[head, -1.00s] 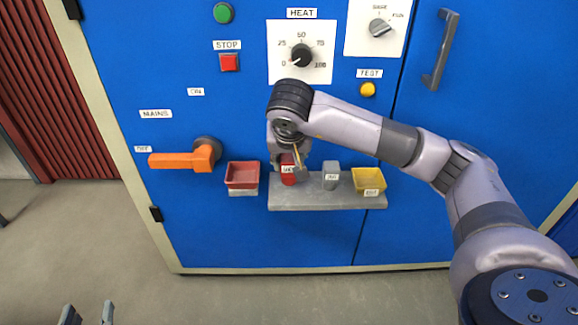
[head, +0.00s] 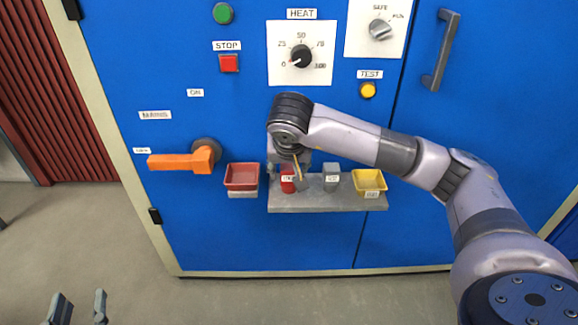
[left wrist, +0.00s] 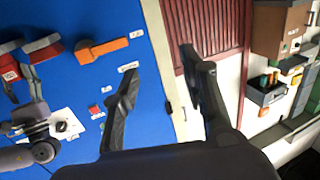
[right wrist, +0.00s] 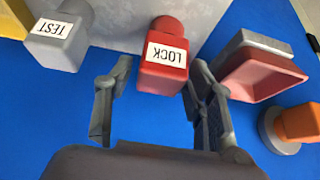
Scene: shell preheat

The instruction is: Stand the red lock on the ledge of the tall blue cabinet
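The red lock (right wrist: 165,60), labelled LOCK, stands upright on the grey ledge (head: 330,203) of the blue cabinet (head: 200,238). In the head view the lock (head: 287,181) is partly covered by my right gripper (head: 287,178). In the right wrist view the fingers of my right gripper (right wrist: 160,80) are spread on either side of the lock, with a gap on the left; the right finger is very near it, and I cannot tell if it touches. My left gripper (head: 79,305) is open and empty, low at the left, away from the cabinet; its fingers also show in the left wrist view (left wrist: 162,65).
A grey block labelled TEST (right wrist: 62,42) stands on the ledge beside the lock. A yellow bin (head: 369,180) is at the ledge's right end. A red bin (head: 242,177) and an orange handle (head: 180,161) are left of the ledge. A heat dial (head: 300,57) is above.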

